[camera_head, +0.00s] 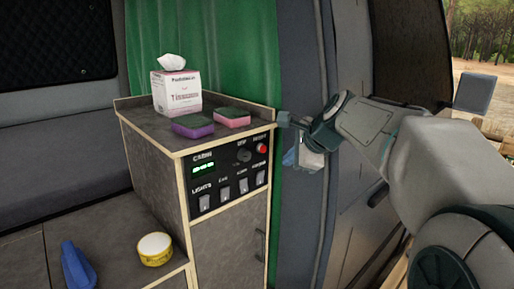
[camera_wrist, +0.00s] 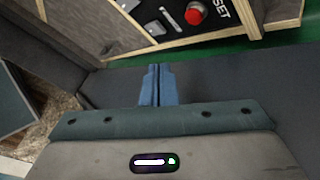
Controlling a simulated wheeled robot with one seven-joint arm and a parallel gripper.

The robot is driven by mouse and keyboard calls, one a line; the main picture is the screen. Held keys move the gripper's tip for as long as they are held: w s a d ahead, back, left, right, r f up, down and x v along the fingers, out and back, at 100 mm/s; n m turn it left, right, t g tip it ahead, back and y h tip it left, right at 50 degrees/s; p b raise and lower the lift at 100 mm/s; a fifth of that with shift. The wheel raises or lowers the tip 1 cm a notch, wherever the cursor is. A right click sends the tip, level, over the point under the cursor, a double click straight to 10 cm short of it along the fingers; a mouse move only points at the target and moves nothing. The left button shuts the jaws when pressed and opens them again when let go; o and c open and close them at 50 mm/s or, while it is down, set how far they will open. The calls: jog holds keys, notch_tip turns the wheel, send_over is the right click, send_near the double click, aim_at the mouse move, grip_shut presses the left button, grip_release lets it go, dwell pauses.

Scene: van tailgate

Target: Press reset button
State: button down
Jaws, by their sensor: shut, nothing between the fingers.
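The red reset button (camera_head: 262,149) sits at the upper right of the black control panel (camera_head: 228,171) on the cabinet front. It also shows in the wrist view as a red knob (camera_wrist: 195,13) beside white letters ending in "SET". My gripper (camera_head: 283,119) is to the right of the cabinet's upper front corner, apart from the button. In the wrist view my gripper's fingers (camera_wrist: 158,68) are together and empty, with the button above and to the right of their tips.
A tissue box (camera_head: 176,93) and two sponges (camera_head: 193,126) (camera_head: 232,117) are on the cabinet top. The panel also has a green display (camera_head: 203,168) and several switches. A yellow tin (camera_head: 154,249) and a blue object (camera_head: 77,266) lie lower left. A grey van pillar (camera_head: 305,60) stands right of the cabinet.

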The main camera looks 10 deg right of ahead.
aim_at(261, 157)
jog(key=shift+w+a+p, duration=0.3)
jog(key=shift+w+a, duration=0.25)
jog(key=shift+w, duration=0.25)
jog(key=shift+w+a+p, duration=0.25)
jog(key=shift+w+a, duration=0.25)
jog(key=shift+w, duration=0.3)
jog(key=shift+w+a+p, duration=0.3)
jog(key=shift+w+a, duration=0.25)
jog(key=shift+w, duration=0.25)
jog(key=shift+w, duration=0.1)
jog(key=shift+w+a, duration=0.15)
jog(key=shift+w, duration=0.05)
jog(key=shift+w+a+p, duration=0.25)
jog(key=shift+w+p, duration=0.15)
jog(key=shift+p, duration=0.05)
dwell(0.9)
jog(key=shift+s+d, duration=0.1)
jog(key=shift+s, duration=0.05)
jog(key=shift+s+d+b, duration=0.3)
jog(key=shift+s+d, duration=0.15)
jog(key=shift+s, duration=0.25)
